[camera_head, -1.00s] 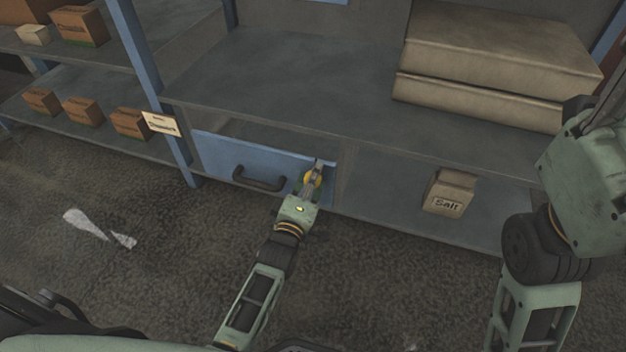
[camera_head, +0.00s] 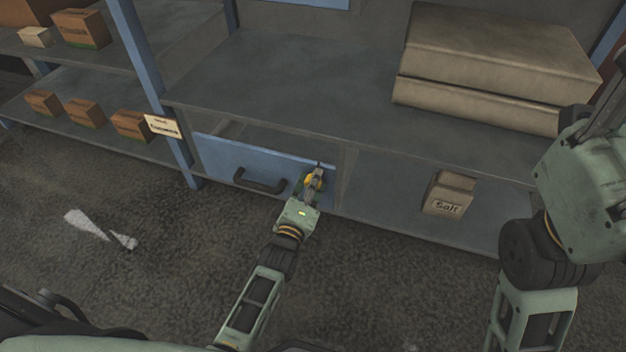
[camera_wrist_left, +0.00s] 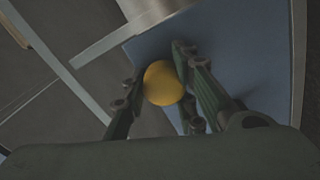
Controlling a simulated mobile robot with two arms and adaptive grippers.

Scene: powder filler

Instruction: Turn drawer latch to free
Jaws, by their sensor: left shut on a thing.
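The blue drawer (camera_head: 235,160) sits under the workbench, with a dark handle (camera_head: 259,181) on its front. The yellow latch (camera_head: 318,181) is at the right end of the drawer front, partly hidden by my left gripper (camera_head: 314,181). In the left wrist view the latch is a round yellow knob (camera_wrist_left: 163,83) between the two fingers of my left gripper (camera_wrist_left: 160,88), which is shut on it. The blue drawer front (camera_wrist_left: 240,55) shows behind it. The latch's exact turn angle is hard to tell. My right arm shows at the right; its gripper is not in view.
A box marked Salt (camera_head: 449,193) stands on the lower shelf right of the drawer. Large tan slabs (camera_head: 500,60) lie stacked on the bench top (camera_head: 290,80). Several brown boxes (camera_head: 82,112) sit on the left shelves.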

